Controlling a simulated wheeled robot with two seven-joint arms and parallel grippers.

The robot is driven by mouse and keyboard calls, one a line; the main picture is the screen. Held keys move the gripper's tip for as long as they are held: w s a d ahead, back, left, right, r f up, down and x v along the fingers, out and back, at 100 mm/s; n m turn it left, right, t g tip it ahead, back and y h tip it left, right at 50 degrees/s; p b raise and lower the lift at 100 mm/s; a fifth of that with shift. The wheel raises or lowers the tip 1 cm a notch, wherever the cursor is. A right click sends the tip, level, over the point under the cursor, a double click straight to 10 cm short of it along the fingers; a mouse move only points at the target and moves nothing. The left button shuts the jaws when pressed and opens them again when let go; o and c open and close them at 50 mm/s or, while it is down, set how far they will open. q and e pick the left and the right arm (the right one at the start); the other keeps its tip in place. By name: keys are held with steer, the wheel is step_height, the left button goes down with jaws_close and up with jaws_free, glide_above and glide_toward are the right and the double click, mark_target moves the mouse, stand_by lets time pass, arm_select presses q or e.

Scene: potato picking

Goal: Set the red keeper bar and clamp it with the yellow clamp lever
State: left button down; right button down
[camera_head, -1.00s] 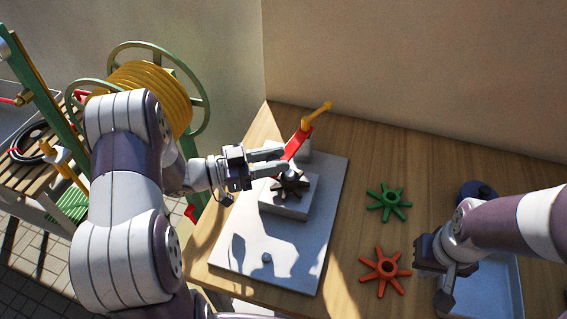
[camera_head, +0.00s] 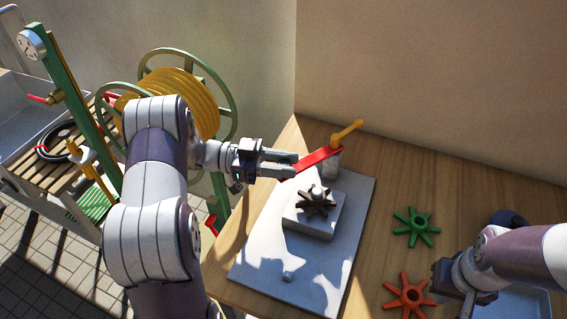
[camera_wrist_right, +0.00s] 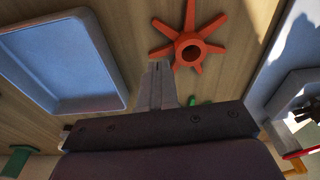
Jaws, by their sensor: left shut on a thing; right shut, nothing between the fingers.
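The red keeper bar (camera_head: 319,157) runs from a grey post (camera_head: 330,167) at the far end of the pale plate (camera_head: 258,262), slanting down to the left. The yellow clamp lever (camera_head: 347,132) sticks up and to the right at the post end of the bar. My left gripper (camera_head: 294,166) is shut on the free left end of the red bar, and its fingers partly hide that end. A dark star wheel (camera_head: 316,203) sits on a grey block, to the right of and apart from the bar's free end. My right gripper (camera_wrist_right: 160,85) is shut and empty beside the orange star wheel (camera_wrist_right: 214,48).
A green star wheel (camera_head: 416,228) lies on the wooden table (camera_head: 385,180) to the right of the plate. A blue-grey tray (camera_wrist_right: 113,65) is beside my right gripper. A small peg (camera_head: 287,277) stands near the plate's front. A green-framed yellow reel (camera_head: 180,100) stands left of the table.

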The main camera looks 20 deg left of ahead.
arm_select(q)
steer(key=shift+w+r, duration=0.1)
steer(key=shift+r, duration=0.15)
steer(key=c, duration=0.9)
jaws_free()
steer(key=shift+o, duration=0.2)
steer(key=shift+d, duration=0.15)
arm_select(e)
steer(key=shift+s+d, duration=0.1)
step_height(320, 180, down, 2)
steer(key=b, duration=0.2)
steer(key=shift+f+b, duration=0.25)
steer(key=shift+b, duration=0.05)
arm_select(q)
steer(key=s+a, duration=0.2)
steer(key=a, duration=1)
steer(key=shift+s+a, duration=0.25)
steer(key=shift+s, duration=0.1)
